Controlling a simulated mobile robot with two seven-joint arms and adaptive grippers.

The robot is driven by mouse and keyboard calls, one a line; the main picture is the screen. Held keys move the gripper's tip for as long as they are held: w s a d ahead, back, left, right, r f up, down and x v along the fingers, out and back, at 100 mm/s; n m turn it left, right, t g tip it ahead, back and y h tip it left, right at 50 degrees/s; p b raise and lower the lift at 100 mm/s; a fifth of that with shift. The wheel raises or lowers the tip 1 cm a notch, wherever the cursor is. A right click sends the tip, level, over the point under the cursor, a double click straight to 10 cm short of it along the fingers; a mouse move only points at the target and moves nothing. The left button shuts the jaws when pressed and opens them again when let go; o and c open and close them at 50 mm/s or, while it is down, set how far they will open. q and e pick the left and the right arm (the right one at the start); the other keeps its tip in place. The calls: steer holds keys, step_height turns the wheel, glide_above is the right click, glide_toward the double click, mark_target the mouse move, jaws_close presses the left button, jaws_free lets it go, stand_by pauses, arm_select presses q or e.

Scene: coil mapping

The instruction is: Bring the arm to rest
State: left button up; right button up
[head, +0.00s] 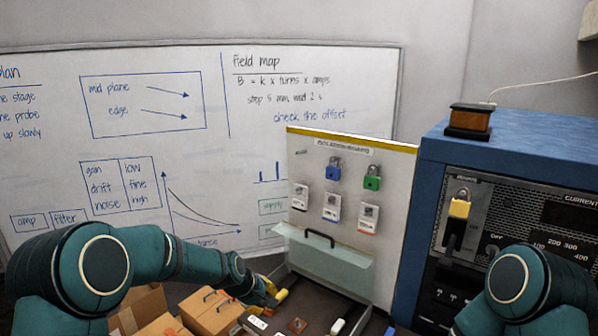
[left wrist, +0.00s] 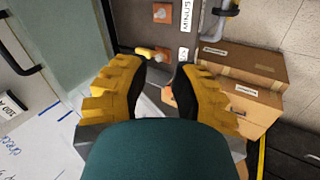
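My left gripper (head: 274,295) is low in the middle of the head view, at the end of the teal left arm, over the near end of a dark bench panel. In the left wrist view its two yellow fingers (left wrist: 158,72) stand apart with a gap between them, and I see nothing held. A small yellow part (left wrist: 148,53) on the dark panel shows beyond the fingertips. A teal part of my right arm (head: 535,292) shows at the lower right of the head view. My right gripper is out of view.
A lockout board (head: 400,220) with blue (head: 333,169) and green (head: 372,178) padlocks stands behind the panel. A blue cabinet (head: 530,150) bears a coil (head: 469,121), and a yellow padlock (head: 460,205) hangs on its front. Cardboard boxes (head: 212,312) sit beside my left gripper.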

arm_select(q)
steer(key=s+a+f+m+g+b, duration=0.15)
steer(key=s+f+m+b, duration=0.25)
steer(key=s+f, duration=1.35)
steer(key=s+f+m+b, duration=0.1)
steer(key=s+f, duration=0.2)
steer(key=s, duration=0.3)
steer(key=s+f+m+g+b, duration=0.1)
steer(key=s+f, duration=0.2)
steer(key=s, duration=0.4)
steer(key=shift+s+d+f+m, duration=0.2)
steer(key=shift+s+f+m, duration=0.1)
steer(key=shift+f+m, duration=0.1)
steer(key=shift+g, duration=0.25)
stand_by(4.3)
